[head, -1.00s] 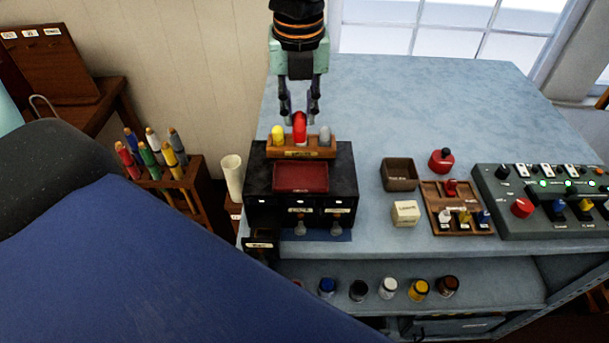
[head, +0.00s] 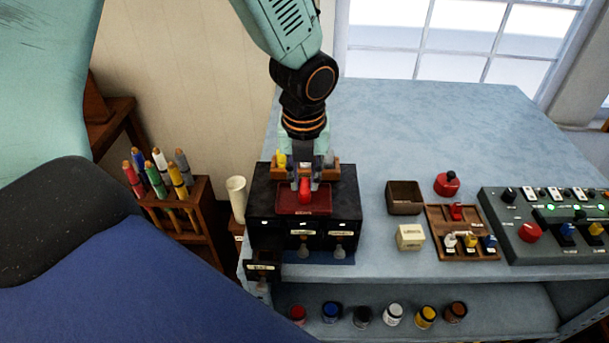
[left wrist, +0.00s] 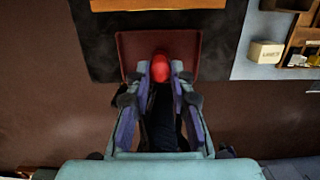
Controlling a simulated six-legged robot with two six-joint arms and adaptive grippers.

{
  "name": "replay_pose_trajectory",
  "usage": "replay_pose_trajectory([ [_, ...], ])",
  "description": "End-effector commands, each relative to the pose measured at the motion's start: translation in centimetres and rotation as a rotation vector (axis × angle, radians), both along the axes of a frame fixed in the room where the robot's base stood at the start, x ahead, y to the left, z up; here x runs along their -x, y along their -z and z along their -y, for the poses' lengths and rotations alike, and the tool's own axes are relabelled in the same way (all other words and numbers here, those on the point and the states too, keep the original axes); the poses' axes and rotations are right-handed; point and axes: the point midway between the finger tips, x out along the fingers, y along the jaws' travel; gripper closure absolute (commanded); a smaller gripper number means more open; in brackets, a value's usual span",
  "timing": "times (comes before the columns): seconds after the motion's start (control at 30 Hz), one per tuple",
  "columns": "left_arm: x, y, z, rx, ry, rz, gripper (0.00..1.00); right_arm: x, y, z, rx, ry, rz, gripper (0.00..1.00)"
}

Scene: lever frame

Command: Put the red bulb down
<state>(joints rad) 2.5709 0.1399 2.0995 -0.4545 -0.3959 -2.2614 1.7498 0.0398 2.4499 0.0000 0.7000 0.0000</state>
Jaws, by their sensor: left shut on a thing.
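The red bulb (head: 304,190) is between the fingers of my left gripper (head: 305,184), which is shut on it. In the left wrist view the bulb (left wrist: 160,68) shows at the fingertips of the gripper (left wrist: 161,72), over the dark red tray (left wrist: 193,52). The tray (head: 327,208) lies on top of the black drawer cabinet (head: 264,205). I cannot tell whether the bulb touches the tray. Behind it is the wooden bulb rack (head: 333,172), with a yellow bulb (head: 281,158) and a grey bulb (head: 329,159). My right gripper is not in view.
A dark open box (head: 404,197), a cream box (head: 410,237) and a wooden lever board (head: 480,252) stand to the right. A control panel (head: 525,250) is further right. The back of the blue table (head: 430,120) is clear.

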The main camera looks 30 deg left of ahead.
Motion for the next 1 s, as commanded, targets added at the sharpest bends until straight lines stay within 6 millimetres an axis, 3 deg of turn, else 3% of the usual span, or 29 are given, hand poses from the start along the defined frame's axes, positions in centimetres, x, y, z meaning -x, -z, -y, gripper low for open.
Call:
replay_pose_trajectory([
  [0.3, 0.0, 0.2, 0.0, -0.001, 0.000, 0.001, 1.00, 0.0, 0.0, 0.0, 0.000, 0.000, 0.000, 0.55],
  [0.33, -0.1, 0.1, 0.0, -0.001, 0.000, 0.002, 0.76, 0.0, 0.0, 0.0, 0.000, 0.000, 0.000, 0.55],
  [0.57, 0.0, 0.1, 0.0, -0.001, 0.000, 0.001, 0.56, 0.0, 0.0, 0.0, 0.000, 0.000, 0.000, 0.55],
  [0.87, -0.1, 0.0, 0.0, 0.000, 0.000, 0.002, 0.55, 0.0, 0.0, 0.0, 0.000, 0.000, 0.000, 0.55],
  [1.0, 0.0, -1.2, 0.0, -0.002, 0.000, 0.005, 0.55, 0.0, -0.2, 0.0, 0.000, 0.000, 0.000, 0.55],
])
